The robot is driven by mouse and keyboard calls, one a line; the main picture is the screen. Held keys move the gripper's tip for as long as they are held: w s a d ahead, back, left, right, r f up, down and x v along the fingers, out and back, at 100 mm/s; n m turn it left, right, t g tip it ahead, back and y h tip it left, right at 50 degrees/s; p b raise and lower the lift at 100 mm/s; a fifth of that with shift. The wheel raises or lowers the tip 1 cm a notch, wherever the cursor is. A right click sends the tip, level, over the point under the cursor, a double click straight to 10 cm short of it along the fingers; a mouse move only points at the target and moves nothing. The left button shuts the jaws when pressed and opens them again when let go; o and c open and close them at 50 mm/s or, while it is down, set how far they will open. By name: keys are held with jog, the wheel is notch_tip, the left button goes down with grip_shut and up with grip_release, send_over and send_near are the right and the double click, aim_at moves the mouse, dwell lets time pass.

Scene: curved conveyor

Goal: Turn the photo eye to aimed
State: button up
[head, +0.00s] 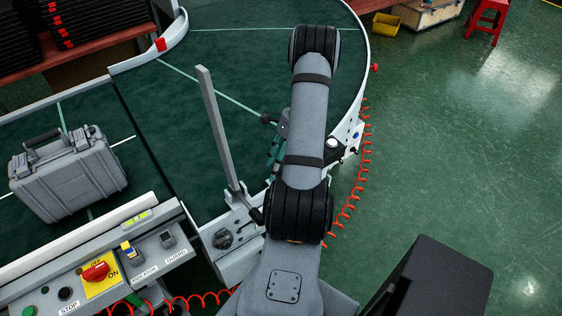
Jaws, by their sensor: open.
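My arm reaches across the right side of the curved conveyor (215,75) in the head view. My gripper (272,140) shows only in part at the arm's left edge, over the belt. It is open, and no object shows between its fingers; much of it is hidden behind my arm. I cannot pick out the photo eye for certain. A small white round part and dark fittings (333,143) sit on the conveyor's outer rail, just right of my arm. My arm may hide more of that rail, and the photo eye's aim cannot be read.
A long grey bar (217,130) rises beside my arm. A control panel (130,255) with a red switch stands front left. A coiled orange hose (366,150) hangs outside the rail.

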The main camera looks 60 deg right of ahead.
jog(key=v, duration=1.2)
jog(key=shift+s+a, duration=0.1)
jog(key=a+f+b, duration=0.1)
jog(key=f+b, duration=0.1)
jog(key=f, duration=0.1)
jog(key=w+a+f+m+b, duration=0.1)
jog(key=a+f+b, duration=0.1)
jog(key=f, duration=0.2)
jog(key=a+f+m+t+b, duration=0.1)
jog(key=f+b, duration=0.1)
jog(key=f, duration=0.2)
jog(key=shift+w+a+f, duration=0.1)
jog(key=shift+w+a, duration=0.1)
jog(key=shift+c, duration=1.3)
